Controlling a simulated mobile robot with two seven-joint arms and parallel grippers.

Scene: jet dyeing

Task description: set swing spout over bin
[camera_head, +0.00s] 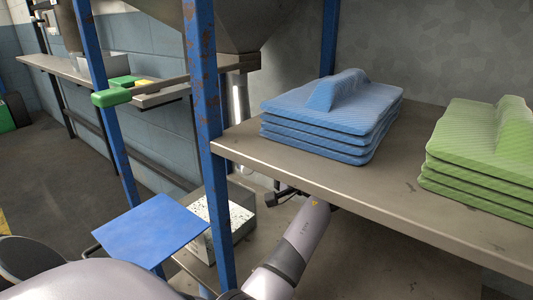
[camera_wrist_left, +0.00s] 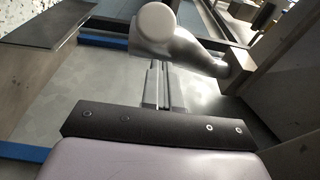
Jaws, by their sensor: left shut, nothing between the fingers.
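A shiny upright metal pipe (camera_head: 240,95), possibly part of the spout, hangs under the grey hopper (camera_head: 250,22) behind a blue post; its lower part is hidden by the shelf. In the left wrist view a silvery bent pipe with a pale round end (camera_wrist_left: 153,27), which looks like the spout, lies just past my left gripper (camera_wrist_left: 157,92). The left gripper is shut and empty; I cannot tell if it touches the pipe. In the head view the left gripper (camera_head: 280,193) is small and dark below the shelf. A grey box with a speckled face (camera_head: 240,205), possibly the bin, stands below. My right gripper is not in view.
The shelf (camera_head: 300,175) over my left arm carries stacks of blue cloths (camera_head: 330,115) and green cloths (camera_head: 480,150). Rusty blue posts (camera_head: 205,90) stand close by. A blue panel (camera_head: 150,228) and a green handle (camera_head: 112,97) are at the left. Open floor (camera_head: 40,180) lies beyond.

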